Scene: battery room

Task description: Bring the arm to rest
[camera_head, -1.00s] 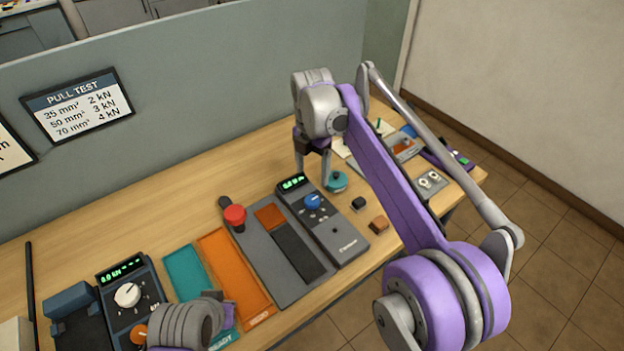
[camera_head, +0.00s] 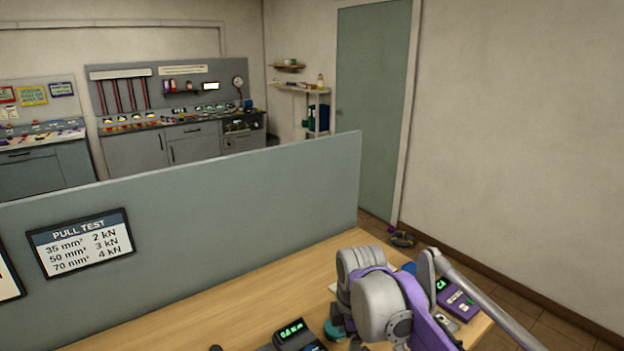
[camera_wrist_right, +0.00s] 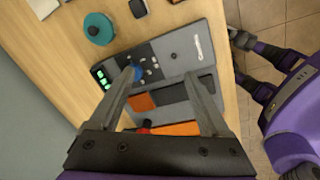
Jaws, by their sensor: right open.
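My right arm (camera_head: 385,305) reaches over the right part of the bench in the head view, where its own links largely hide its gripper. In the right wrist view my right gripper (camera_wrist_right: 160,78) is open, its two fingers apart with nothing held between them. It is above a dark grey meter (camera_wrist_right: 170,55) with a blue knob and green display. The meter's display end also shows at the bottom of the head view (camera_head: 298,336). My left gripper is not in view.
A teal round object (camera_wrist_right: 98,28) lies beside the meter. A grey-green partition (camera_head: 200,235) stands behind the wooden bench (camera_head: 225,315). A purple device (camera_head: 456,300) sits at the bench's right end. An orange mat (camera_wrist_right: 175,128) lies near the meter. The bench's left-centre strip looks clear.

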